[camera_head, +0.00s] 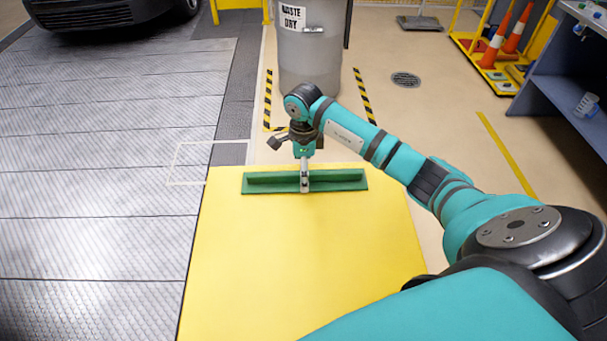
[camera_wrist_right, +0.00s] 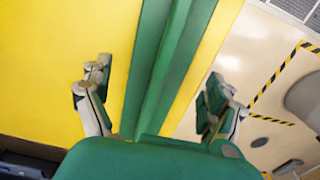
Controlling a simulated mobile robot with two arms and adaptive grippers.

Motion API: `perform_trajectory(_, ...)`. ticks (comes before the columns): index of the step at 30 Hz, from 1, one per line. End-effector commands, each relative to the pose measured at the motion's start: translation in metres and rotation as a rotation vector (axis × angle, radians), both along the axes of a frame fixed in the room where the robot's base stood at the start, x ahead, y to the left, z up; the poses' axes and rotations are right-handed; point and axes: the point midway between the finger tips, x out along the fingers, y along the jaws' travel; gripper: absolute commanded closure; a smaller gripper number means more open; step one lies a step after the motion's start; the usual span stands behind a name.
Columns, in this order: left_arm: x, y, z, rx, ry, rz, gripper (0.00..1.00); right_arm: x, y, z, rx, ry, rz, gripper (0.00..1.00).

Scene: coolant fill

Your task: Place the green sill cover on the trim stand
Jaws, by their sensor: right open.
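The green sill cover (camera_head: 343,181) is a long piece with a raised rib. It lies crosswise along the far edge of a flat yellow top (camera_head: 290,260), which may be the trim stand. In the right wrist view the cover (camera_wrist_right: 172,60) runs up the middle. My right gripper (camera_head: 304,186) is at the middle of the cover from above. In the wrist view this gripper (camera_wrist_right: 155,92) is open, with one finger on each side of the cover; I cannot tell whether they touch it. My left gripper is out of view.
A grey waste bin (camera_head: 313,60) stands beyond the yellow top. Ribbed grey floor plates (camera_head: 90,230) are at left, with a dark car (camera_head: 95,14) at the far left. Orange cones (camera_head: 496,45) and a blue shelf (camera_head: 566,95) are at right. The near yellow surface is clear.

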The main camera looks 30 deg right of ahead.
Motion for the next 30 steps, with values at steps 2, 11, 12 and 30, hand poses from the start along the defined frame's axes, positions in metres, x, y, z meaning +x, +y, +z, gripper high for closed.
perform_trajectory(2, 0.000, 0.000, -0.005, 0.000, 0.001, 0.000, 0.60, 0.002, -0.001, 0.017, -0.003, -0.006, 0.001, 0.09)
perform_trajectory(11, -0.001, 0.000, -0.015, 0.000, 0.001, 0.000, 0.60, 0.001, -0.001, 0.078, -0.002, -0.005, 0.001, 0.09)
perform_trajectory(12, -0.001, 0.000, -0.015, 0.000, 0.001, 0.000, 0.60, 0.001, -0.001, 0.083, -0.002, -0.003, 0.000, 0.09)
perform_trajectory(30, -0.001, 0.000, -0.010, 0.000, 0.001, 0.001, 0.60, 0.000, 0.000, 0.103, 0.000, 0.000, 0.000, 0.09)
